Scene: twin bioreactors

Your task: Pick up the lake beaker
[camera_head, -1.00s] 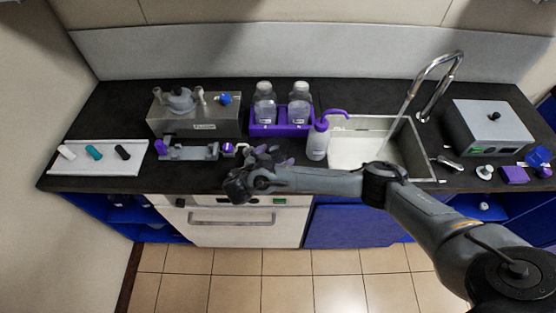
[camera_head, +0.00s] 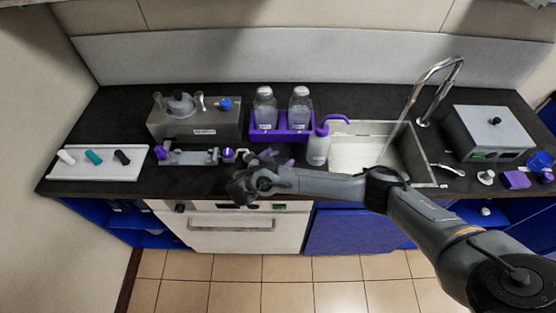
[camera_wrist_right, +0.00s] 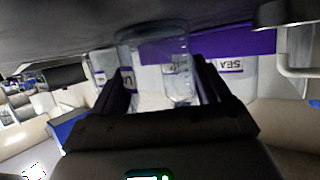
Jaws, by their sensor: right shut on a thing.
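My right gripper (camera_head: 270,158) reaches over the counter's front, before the purple rack, in the head view. In the right wrist view its two dark fingers (camera_wrist_right: 160,85) are on either side of a clear glass beaker (camera_wrist_right: 152,52), and the gripper is shut on it. A bit of label with a purple letter shows by the left finger; I cannot read its full name. In the head view I cannot make the beaker out at the gripper. My left gripper is not in view.
A purple rack (camera_head: 281,136) holds two clear bottles (camera_head: 265,108) behind the gripper. A wash bottle (camera_head: 318,148) stands just right, beside the sink (camera_head: 400,150). A grey holder (camera_head: 190,157) is left, before a metal unit (camera_head: 195,125). A white tray (camera_head: 100,174) lies far left.

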